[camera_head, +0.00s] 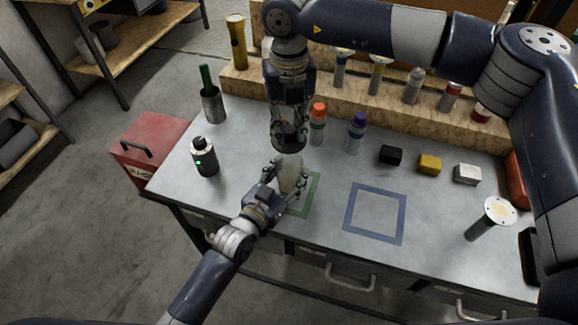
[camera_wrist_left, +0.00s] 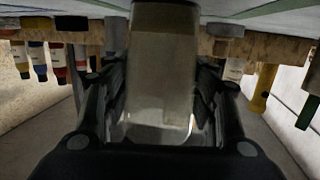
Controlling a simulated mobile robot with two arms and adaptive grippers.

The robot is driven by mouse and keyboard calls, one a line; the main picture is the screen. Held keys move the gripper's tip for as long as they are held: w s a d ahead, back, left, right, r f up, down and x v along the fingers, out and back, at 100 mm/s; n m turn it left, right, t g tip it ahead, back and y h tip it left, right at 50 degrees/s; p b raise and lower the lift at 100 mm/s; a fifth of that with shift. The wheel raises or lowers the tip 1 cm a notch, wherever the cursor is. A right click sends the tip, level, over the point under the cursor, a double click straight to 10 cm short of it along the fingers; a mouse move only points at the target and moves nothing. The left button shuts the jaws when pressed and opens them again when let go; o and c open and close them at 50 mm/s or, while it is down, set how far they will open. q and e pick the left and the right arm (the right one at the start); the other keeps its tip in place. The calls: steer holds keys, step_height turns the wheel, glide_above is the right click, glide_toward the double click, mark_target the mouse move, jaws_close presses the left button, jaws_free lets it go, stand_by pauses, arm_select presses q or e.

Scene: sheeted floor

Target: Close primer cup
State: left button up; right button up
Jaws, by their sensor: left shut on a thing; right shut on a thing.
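The primer cup (camera_head: 291,172) is a pale beige, translucent cup. It stands upright over the green square outline (camera_head: 311,196) near the front of the bench. My left gripper (camera_head: 281,184) is shut around its side from the front left. In the left wrist view, which looks upside down, the cup (camera_wrist_left: 163,65) fills the middle between my dark fingers, with a clearer band at its rim end. My right gripper (camera_head: 289,140) points down directly above the cup, shut on what seems to be the lid. The lid is mostly hidden, and I cannot tell whether it touches the rim.
A blue square outline (camera_head: 375,212) lies empty to the right. Orange-capped (camera_head: 318,124) and purple-capped (camera_head: 355,133) bottles stand behind. Black, yellow and white blocks line the right rear.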

mark_target(289, 142)
steer(key=shift+f, duration=2.3)
steer(key=shift+f, duration=0.1)
steer(key=shift+f, duration=0.8)
steer(key=shift+f, duration=0.6)
steer(key=o, duration=0.8)
steer(key=shift+o, duration=0.2)
step_height(289, 142, up, 12)
